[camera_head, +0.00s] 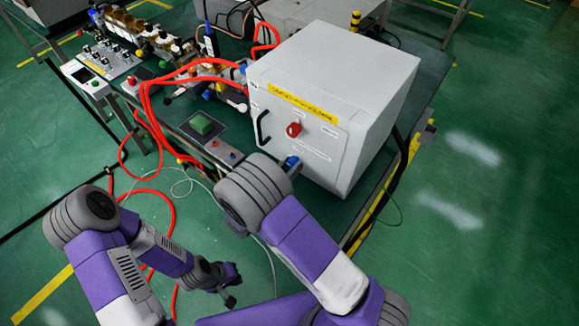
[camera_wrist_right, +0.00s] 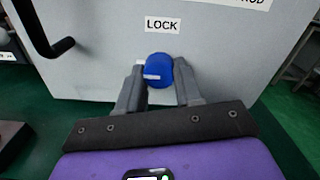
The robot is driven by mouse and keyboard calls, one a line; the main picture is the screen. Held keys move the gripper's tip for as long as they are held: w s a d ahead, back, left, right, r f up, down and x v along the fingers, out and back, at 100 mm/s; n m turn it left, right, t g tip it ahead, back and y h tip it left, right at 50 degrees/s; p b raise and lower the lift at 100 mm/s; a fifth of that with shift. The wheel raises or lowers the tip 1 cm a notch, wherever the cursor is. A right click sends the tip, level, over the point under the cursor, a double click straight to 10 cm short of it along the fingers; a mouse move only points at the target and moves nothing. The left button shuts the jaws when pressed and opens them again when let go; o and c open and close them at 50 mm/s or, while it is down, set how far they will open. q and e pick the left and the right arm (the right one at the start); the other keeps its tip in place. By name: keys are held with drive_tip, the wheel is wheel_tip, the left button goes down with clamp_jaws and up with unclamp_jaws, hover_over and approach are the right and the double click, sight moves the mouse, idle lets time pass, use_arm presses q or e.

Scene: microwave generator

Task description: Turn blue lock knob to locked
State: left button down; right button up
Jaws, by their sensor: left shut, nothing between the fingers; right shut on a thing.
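The blue lock knob (camera_wrist_right: 159,69) sits on the front panel of the grey cabinet, below a label reading LOCK. In the head view a bit of the blue knob (camera_head: 291,161) shows low on the cabinet front, past my right arm. My right gripper (camera_wrist_right: 158,82) is shut on the knob, one finger on each side. A white mark on the knob's face lies about level and points left in the wrist view. My left gripper (camera_head: 231,299) is shut and empty, low over the floor at the left, away from the cabinet.
The cabinet (camera_head: 330,90) carries a red knob (camera_head: 293,129) and a black handle (camera_head: 262,127) left of the blue knob. Red hoses (camera_head: 146,100) run over the table's left side and down to the floor. Floor at right is clear.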

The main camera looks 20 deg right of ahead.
drive_tip(key=m+b, duration=0.2)
drive_tip(key=m, duration=0.2)
drive_tip(key=shift+a+f+m, duration=0.1)
drive_tip(key=shift+f+m, duration=0.05)
drive_tip(key=shift+m, duration=0.25)
drive_tip(key=m+b, duration=0.2)
drive_tip(key=m, duration=0.1)
drive_tip(key=shift+m, duration=0.4)
drive_tip(key=m+b, duration=0.4)
drive_tip(key=m, duration=0.2)
drive_tip(key=shift+w, duration=0.1)
drive_tip(key=shift+a+r+m+b, duration=0.15)
drive_tip(key=shift+m+b, duration=0.55)
drive_tip(key=shift+m, duration=1)
drive_tip(key=shift+r, duration=0.1)
drive_tip(key=o, duration=1)
drive_tip(key=shift+o, duration=0.2)
